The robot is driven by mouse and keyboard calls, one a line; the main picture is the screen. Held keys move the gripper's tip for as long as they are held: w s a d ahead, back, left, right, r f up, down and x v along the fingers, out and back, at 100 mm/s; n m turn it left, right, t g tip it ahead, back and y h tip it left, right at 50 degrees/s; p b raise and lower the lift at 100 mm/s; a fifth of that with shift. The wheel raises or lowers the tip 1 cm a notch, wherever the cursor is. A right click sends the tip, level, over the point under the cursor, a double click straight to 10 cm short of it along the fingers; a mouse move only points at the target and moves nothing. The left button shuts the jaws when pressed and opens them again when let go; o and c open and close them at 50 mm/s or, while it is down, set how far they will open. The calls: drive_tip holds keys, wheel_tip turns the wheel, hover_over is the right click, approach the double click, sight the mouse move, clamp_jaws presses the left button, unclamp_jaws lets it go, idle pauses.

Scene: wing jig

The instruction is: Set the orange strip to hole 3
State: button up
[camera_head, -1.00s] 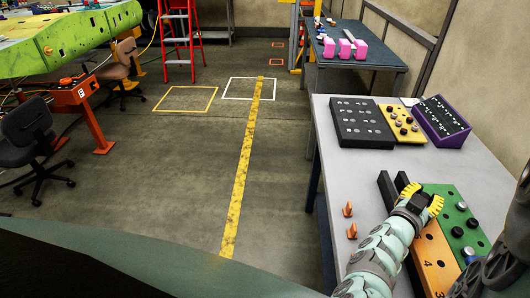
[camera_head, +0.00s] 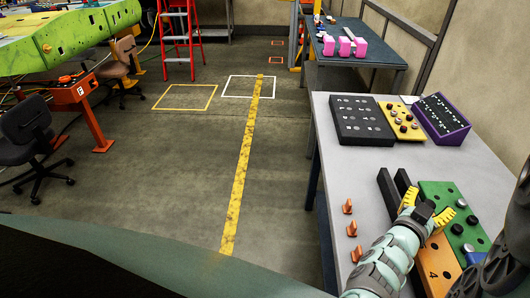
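The orange strip (camera_head: 440,259) lies at the lower right on the grey table, between dark bars and the green strip. Its printed 4 shows; my arm and gripper cover its far part, so number 3 is hidden. My gripper (camera_head: 428,208) with yellow fingers is over the far end of the orange strip. The fingers stand apart, one at each side of the dark middle part. What is between their tips is hidden. The green strip (camera_head: 451,197) with dark and pale round pieces lies to the right. A blue piece (camera_head: 474,258) shows partly at its near end.
Two black bars (camera_head: 388,186) lie left of the gripper. Three small orange pieces (camera_head: 351,229) stand on bare table left of my arm. A black panel (camera_head: 361,119), a yellow board (camera_head: 401,122) and a purple box (camera_head: 441,118) are at the back.

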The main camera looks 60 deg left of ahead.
drive_tip(key=shift+s, duration=0.1)
drive_tip(key=s, duration=0.7)
drive_tip(key=shift+s+d, duration=0.2)
drive_tip(key=shift+d, duration=0.2)
idle(0.3)
